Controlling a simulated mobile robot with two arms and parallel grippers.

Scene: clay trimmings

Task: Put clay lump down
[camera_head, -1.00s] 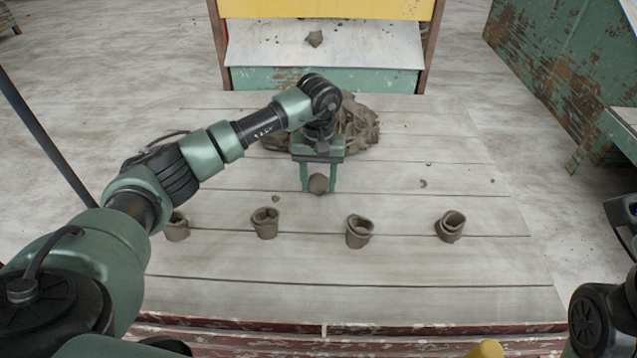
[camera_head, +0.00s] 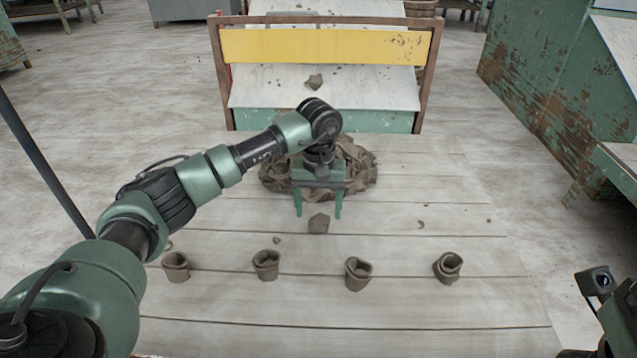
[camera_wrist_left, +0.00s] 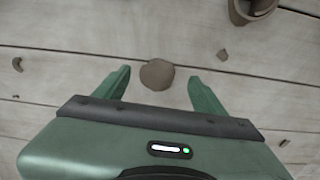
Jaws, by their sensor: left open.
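The clay lump (camera_head: 319,223) is small, brown and roundish, and lies on the pale wooden planks. My left gripper (camera_head: 318,212) is open, pointing down, with one finger on each side of the lump and a gap to both. In the left wrist view the lump (camera_wrist_left: 157,74) sits between the spread fingertips (camera_wrist_left: 160,82), touching neither. My right gripper's fingers are out of view; only part of my right arm shows at the lower right edge.
A heap of clay trimmings (camera_head: 360,170) lies just behind the gripper. Several small clay pots (camera_head: 266,265) stand in a row nearer to me. Small crumbs (camera_head: 421,224) lie to the right. A table with a yellow board (camera_head: 320,46) stands beyond. The planks between lump and pots are mostly clear.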

